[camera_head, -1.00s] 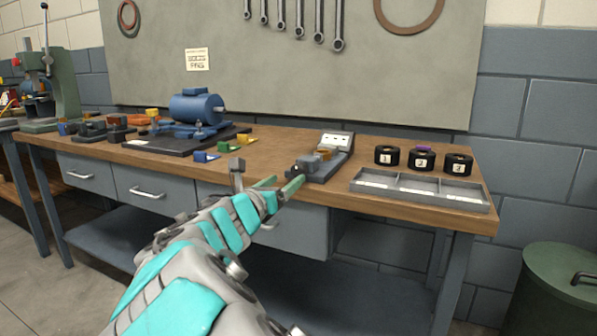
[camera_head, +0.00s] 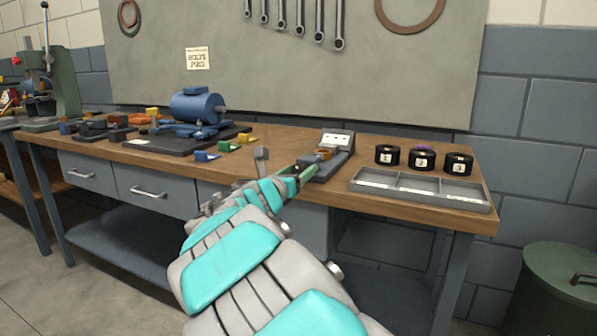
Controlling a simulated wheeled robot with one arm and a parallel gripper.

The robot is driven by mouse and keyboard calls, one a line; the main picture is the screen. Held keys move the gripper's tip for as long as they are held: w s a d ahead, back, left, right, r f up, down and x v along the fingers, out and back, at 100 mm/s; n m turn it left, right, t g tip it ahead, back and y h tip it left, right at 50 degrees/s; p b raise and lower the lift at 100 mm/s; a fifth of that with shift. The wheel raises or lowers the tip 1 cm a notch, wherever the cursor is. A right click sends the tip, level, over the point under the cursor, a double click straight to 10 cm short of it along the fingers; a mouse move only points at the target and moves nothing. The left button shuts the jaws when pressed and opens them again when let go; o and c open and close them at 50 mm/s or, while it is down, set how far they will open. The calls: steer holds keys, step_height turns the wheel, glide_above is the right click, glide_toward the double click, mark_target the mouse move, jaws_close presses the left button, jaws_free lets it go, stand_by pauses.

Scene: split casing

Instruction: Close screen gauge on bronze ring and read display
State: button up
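The screen gauge (camera_head: 336,141) is a grey bench device with a pale sloped display plate at its back, near the front edge of the workbench. The display is too small to read. The bronze ring (camera_head: 325,153) sits low on the gauge in front of the display. My gripper (camera_head: 302,168) has green fingers and reaches the front left end of the gauge. The fingers look apart, with the gauge's grey front part at or between their tips. I cannot tell whether they touch it. My arm hides the bench edge below.
A grey three-part tray (camera_head: 420,199) lies right of the gauge, with three numbered black pucks (camera_head: 422,159) behind it. A blue motor (camera_head: 197,108) on a dark plate and small coloured blocks stand to the left. A green bin (camera_head: 560,290) stands at the lower right.

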jaws_close()
steer(key=shift+m+b, duration=0.45)
steer(key=shift+m, duration=0.25)
steer(key=shift+m+b, duration=0.3)
steer(key=shift+m, duration=0.6)
steer(key=shift+o, duration=1)
jaws_free()
steer(key=v, duration=0.8)
